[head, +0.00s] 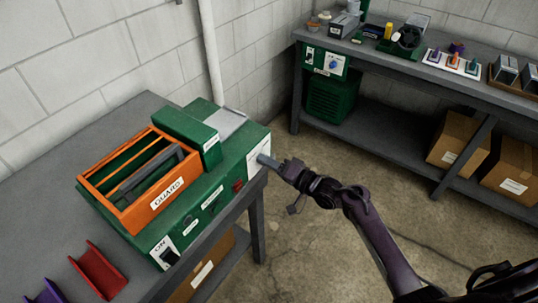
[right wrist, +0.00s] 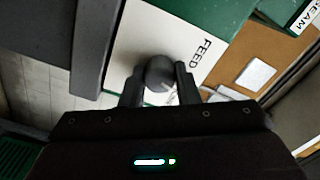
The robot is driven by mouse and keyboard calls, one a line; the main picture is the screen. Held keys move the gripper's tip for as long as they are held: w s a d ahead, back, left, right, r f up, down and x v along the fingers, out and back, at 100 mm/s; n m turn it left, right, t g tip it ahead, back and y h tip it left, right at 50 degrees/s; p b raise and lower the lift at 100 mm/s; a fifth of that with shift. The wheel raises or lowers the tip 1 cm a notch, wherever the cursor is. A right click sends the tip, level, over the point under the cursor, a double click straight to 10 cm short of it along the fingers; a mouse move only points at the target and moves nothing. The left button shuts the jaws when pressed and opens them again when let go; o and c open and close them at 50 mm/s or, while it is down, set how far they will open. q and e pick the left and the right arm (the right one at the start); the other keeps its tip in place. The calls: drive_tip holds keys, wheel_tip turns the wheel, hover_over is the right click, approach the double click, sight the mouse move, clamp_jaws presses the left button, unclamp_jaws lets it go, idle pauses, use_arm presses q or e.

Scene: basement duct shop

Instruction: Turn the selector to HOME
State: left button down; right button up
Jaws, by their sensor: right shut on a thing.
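A green machine (head: 200,200) with an orange guard (head: 135,195) stands on the left bench. A white plate (head: 260,150) is on its right end face. In the right wrist view the plate (right wrist: 150,35) reads FEED, and a dark round selector knob (right wrist: 160,73) stands out from it. My right gripper (head: 268,161) reaches the plate from the right and is shut on the knob, with one finger on each side in the right wrist view (right wrist: 160,85). The fingers and palm hide part of the plate; I cannot read where the knob points. My left gripper is not in view.
A second bench (head: 450,70) at the back right bears a green box with a blue dial (head: 333,65) and several small items. Cardboard boxes (head: 458,140) sit on its lower shelf. A red channel piece (head: 98,270) lies at the left bench's front. The floor between benches is clear.

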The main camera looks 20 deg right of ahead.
drive_tip(key=shift+r+m+p, duration=0.1)
drive_tip(key=shift+m+p, duration=1.75)
drive_tip(key=shift+m, duration=0.95)
drive_tip(key=o, duration=1)
drive_tip(key=shift+c, duration=0.2)
